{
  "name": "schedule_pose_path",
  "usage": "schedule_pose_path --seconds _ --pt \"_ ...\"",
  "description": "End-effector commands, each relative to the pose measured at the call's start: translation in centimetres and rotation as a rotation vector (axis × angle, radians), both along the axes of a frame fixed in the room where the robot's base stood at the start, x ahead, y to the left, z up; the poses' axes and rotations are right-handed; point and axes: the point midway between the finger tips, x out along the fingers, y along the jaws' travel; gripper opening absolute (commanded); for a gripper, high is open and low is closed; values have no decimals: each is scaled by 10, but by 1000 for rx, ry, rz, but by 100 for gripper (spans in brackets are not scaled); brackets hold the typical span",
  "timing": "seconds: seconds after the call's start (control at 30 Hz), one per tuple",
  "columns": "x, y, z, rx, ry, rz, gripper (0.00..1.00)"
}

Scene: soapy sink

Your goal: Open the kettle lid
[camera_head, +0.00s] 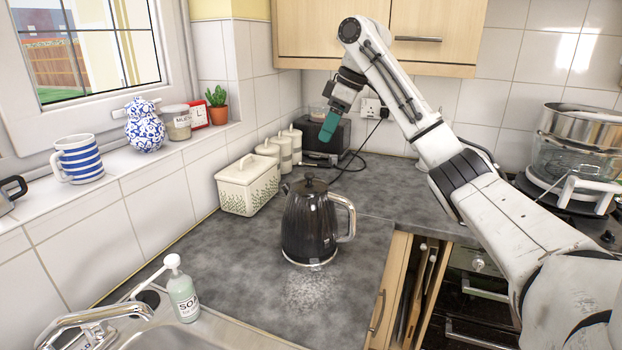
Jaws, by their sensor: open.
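A dark grey kettle (309,229) with a silver handle on its right side stands upright on the grey worktop. Its lid (313,187), with a round knob on top, sits shut on the kettle. My gripper (326,143) hangs from the end of my white arm above and behind the kettle, in front of the black toaster. It is open, clear of the kettle, and nothing shows in it. Its fingertips are small and hard to make out in this view.
A cream bread bin (247,186) and several cream canisters (268,151) stand left of and behind the kettle. A black toaster (327,138) is in the corner. A soap bottle (183,289) stands by the sink (165,338).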

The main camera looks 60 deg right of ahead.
Motion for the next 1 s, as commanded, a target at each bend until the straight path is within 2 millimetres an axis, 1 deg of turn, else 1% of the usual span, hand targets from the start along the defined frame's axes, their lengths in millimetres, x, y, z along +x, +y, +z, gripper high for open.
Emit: schedule_pose_path --seconds 0.03,0.17,0.27,0.7,0.83,1.0 --pt "0 0 -9 0 0 0 56" --pt "1 0 -13 1 0 0 56" --pt "5 2 -20 3 0 2 56" --pt "31 9 -88 2 2 0 56" --pt "37 10 -100 0 1 0 56" --pt "40 11 -108 0 1 0 56"
